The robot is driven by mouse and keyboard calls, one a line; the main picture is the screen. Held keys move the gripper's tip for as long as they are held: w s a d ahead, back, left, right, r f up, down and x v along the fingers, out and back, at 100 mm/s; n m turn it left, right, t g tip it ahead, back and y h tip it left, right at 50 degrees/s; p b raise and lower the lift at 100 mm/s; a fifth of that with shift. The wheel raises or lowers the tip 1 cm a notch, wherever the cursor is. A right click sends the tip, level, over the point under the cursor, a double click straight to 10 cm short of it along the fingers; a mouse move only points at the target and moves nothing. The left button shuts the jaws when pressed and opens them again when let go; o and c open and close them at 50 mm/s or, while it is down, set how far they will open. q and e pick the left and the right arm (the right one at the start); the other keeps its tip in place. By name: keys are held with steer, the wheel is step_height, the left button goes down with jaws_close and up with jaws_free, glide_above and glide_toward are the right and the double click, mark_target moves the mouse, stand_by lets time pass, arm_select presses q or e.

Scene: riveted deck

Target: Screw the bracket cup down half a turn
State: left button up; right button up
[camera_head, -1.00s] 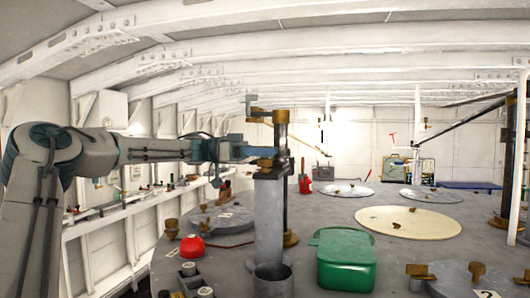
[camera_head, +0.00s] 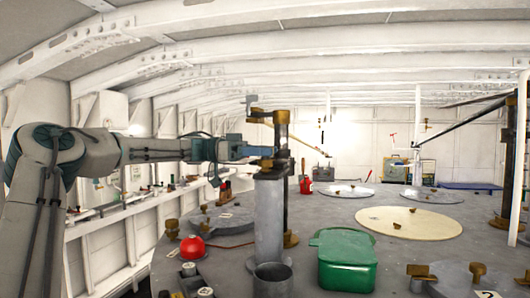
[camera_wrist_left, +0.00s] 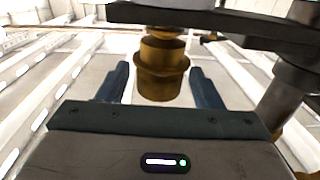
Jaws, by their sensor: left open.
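The brass bracket cup (camera_wrist_left: 162,72) fills the middle of the left wrist view, below a dark bar. Its stepped, collared body shows between the two blue fingers of my left gripper (camera_wrist_left: 160,67). A gap shows on each side, so the fingers are open around or just short of it; the depth is unclear. A brass part (camera_head: 266,164) shows just under the fingertips, partly hidden. My right gripper is in neither view.
A grey column (camera_head: 268,222) stands below the gripper, with an open grey cylinder (camera_head: 272,280) in front. A green lidded box (camera_head: 347,262) is to the right, a red dome (camera_head: 192,247) to the left. Round hatch plates (camera_head: 408,222) lie on the deck behind.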

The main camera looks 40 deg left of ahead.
arm_select(q)
steer(key=b+v, duration=0.3)
steer(key=v, duration=0.7)
steer(key=shift+a+b, duration=0.2)
steer(key=shift+b, duration=0.15)
steer(key=shift+s, duration=0.15)
